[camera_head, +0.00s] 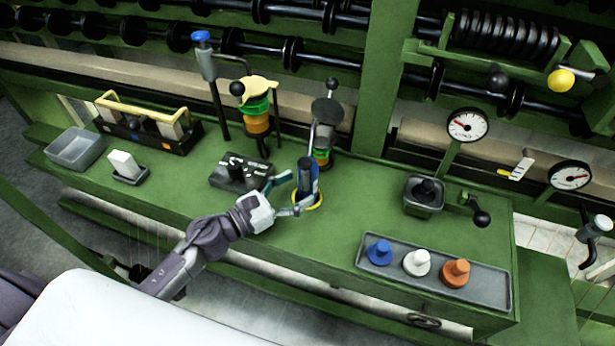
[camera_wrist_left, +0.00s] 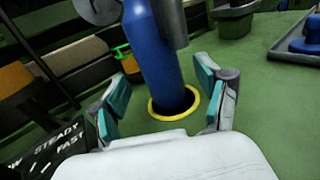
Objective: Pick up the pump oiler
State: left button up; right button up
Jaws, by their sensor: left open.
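A blue upright cylinder with a dark grey part, which looks like the pump oiler (camera_head: 308,176), stands in a yellow ring (camera_head: 313,204) on the green bench. In the left wrist view the blue oiler (camera_wrist_left: 152,55) rises from the yellow ring (camera_wrist_left: 154,113), and its top is cut off. My left gripper (camera_head: 290,193) is open, its teal-padded fingers on either side of the oiler's lower body. In the left wrist view gaps show between both fingers (camera_wrist_left: 167,100) and the blue body. My right gripper is not in view.
A black control box (camera_head: 241,172) and a green-yellow lever stand (camera_head: 257,105) are left of the oiler. A grey tray (camera_head: 434,270) with blue, white and orange knobbed pieces and a dark lever box (camera_head: 424,195) are right. Bare bench lies between.

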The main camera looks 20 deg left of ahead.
pick_arm(q)
jog(key=x, duration=0.3)
jog(key=shift+w+d, duration=0.15)
jog(key=shift+w, duration=0.05)
jog(key=shift+c, duration=0.3)
jog(key=shift+r, duration=0.1)
grip_shut()
